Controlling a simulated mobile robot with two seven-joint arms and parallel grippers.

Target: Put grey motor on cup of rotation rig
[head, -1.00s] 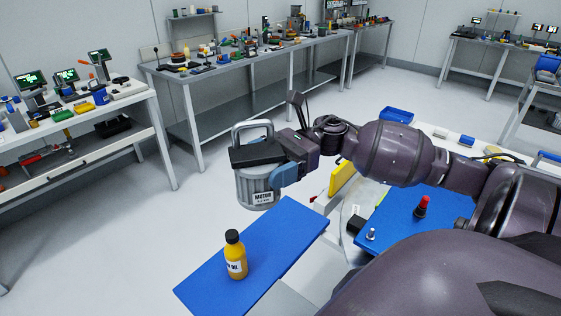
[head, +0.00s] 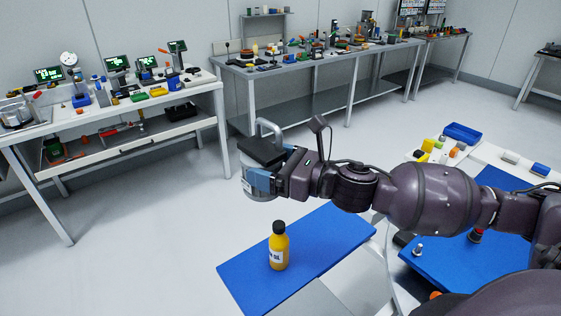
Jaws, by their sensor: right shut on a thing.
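The grey motor (head: 256,191) is a ribbed cylinder with a bail handle on top. My right gripper (head: 262,172) is shut on the motor and holds it in the air, beyond the far left end of a blue mat. The gripper and its black top part hide much of the motor. I cannot make out the rotation rig or its cup with certainty; a silver shape (head: 17,114) stands at the far left on the left bench, partly cut by the frame edge. My left gripper is not in view.
A yellow bottle (head: 278,248) stands on the blue mat (head: 330,235) below my right arm. The left bench (head: 150,108) carries several displays and small parts. A long bench (head: 300,65) runs along the back wall. Open floor lies between the benches and me.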

